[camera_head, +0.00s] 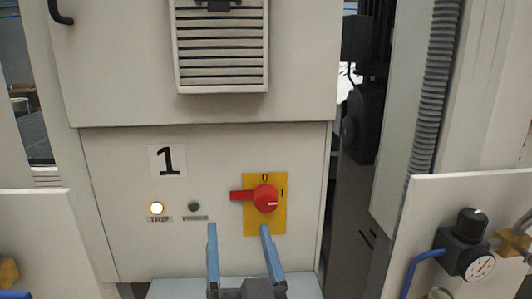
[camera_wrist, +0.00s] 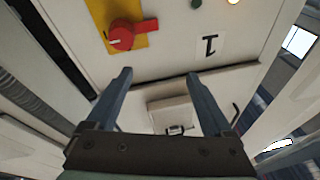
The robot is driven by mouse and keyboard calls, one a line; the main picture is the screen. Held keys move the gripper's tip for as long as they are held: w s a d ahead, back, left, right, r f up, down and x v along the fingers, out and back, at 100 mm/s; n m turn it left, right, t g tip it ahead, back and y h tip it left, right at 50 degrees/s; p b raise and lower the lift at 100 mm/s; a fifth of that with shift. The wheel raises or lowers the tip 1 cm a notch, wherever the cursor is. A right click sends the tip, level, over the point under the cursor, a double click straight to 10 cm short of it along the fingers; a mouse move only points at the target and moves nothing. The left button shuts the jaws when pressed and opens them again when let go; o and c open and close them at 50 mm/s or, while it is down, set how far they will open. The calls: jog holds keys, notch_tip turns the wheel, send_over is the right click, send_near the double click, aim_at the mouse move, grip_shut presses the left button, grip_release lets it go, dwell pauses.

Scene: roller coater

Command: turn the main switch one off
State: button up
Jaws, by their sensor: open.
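The main switch is a red rotary knob (camera_head: 265,198) on a yellow plate (camera_head: 250,225), on the light cabinet panel under a black "1". Its red bar points left. A "0" is at the top of the plate and an "I" mark at its right. My gripper (camera_head: 238,227) is open and empty; its two blue fingers show below the switch, the right fingertip just under the knob in the picture. In the wrist view the red knob (camera_wrist: 122,38) shows beyond and left of the open fingers (camera_wrist: 159,73), apart from them.
A lit lamp (camera_head: 157,208) labelled TRIP and a dark green lamp (camera_head: 194,207) are left of the switch. A louvred vent (camera_head: 221,55) sits above. At the right are a corrugated hose (camera_head: 432,90) and a panel with a pressure gauge (camera_head: 479,267). The panel face around the switch is clear.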

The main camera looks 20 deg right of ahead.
aim_at(267, 203)
jog(key=s+d+m+g+h+p, duration=0.25)
jog(key=d+m+p, duration=0.2)
jog(key=p, duration=0.85)
jog(key=shift+n+g+y, duration=0.35)
jog(key=shift+g, duration=0.1)
jog(key=p+x, duration=0.1)
jog(key=x, duration=0.3)
jog(key=p+x, duration=0.1)
jog(key=x, duration=0.4)
jog(key=p+x, duration=0.2)
jog(key=x, duration=0.2)
jog(key=shift+w+f, duration=0.15)
jog(key=shift+f, duration=0.25)
grip_shut()
